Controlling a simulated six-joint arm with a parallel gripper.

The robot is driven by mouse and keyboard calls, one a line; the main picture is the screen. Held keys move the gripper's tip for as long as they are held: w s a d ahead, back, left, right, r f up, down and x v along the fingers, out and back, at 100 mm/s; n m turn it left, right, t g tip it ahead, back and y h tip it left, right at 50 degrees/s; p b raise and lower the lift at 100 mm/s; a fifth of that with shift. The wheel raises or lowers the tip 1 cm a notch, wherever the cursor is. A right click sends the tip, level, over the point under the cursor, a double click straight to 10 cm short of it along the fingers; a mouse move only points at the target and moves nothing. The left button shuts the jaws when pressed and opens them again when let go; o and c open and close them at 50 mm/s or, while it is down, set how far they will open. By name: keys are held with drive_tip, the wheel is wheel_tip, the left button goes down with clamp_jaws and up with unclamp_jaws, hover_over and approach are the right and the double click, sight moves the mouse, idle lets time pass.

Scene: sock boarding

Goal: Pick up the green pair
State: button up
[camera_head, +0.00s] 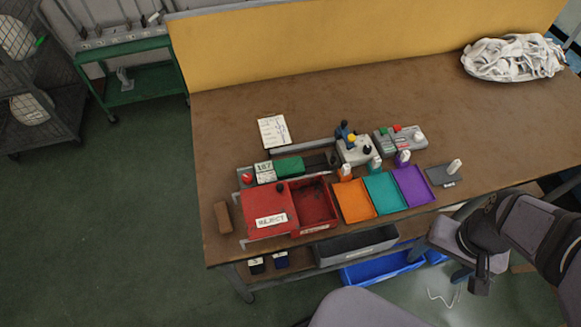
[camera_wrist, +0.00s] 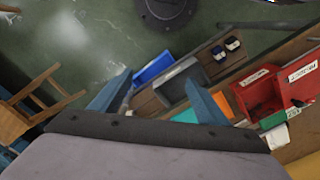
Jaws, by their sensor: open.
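A flat green item (camera_head: 289,167) lies behind the red reject box, next to a white card marked 187; I cannot tell whether it is the green pair. It also shows as a green patch in the wrist view (camera_wrist: 272,120). Two small dark pairs with white tags, one black-looking (camera_head: 257,266) and one navy (camera_head: 281,260), sit on the shelf under the table. No other green pair is plain to see. My gripper (camera_wrist: 157,78) is open and empty, its two blue-grey fingers apart, in front of the table and away from the green item.
The brown table (camera_head: 340,100) holds a red reject box (camera_head: 268,208), an orange tray (camera_head: 354,201), a teal tray (camera_head: 384,194) and a purple tray (camera_head: 413,186). A white cloth pile (camera_head: 513,57) lies at the back right. A grey bin (camera_head: 356,245) and blue bin (camera_head: 383,267) stand below.

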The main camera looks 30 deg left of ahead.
drive_tip(key=w+a+n+b, duration=0.3)
drive_tip(key=w+a+n, duration=0.35)
drive_tip(key=w, duration=0.45)
drive_tip(key=n+b, duration=0.6)
drive_tip(key=n, duration=1.4)
hover_over(290, 165)
drive_tip(key=f, duration=0.7)
drive_tip(key=shift+w+d+f, duration=0.25)
drive_tip(key=shift+f, duration=0.1)
drive_tip(key=shift+s+a, duration=0.2)
drive_tip(key=shift+a, duration=0.2)
drive_tip(key=shift+d+f+p, duration=0.15)
drive_tip(key=shift+f+p, duration=0.3)
drive_tip(key=shift+f, duration=1.4)
drive_tip(key=shift+d+f+p, duration=0.1)
drive_tip(key=shift+f+p, duration=0.35)
drive_tip(key=shift+f, duration=1.4)
drive_tip(key=c, duration=1.1)
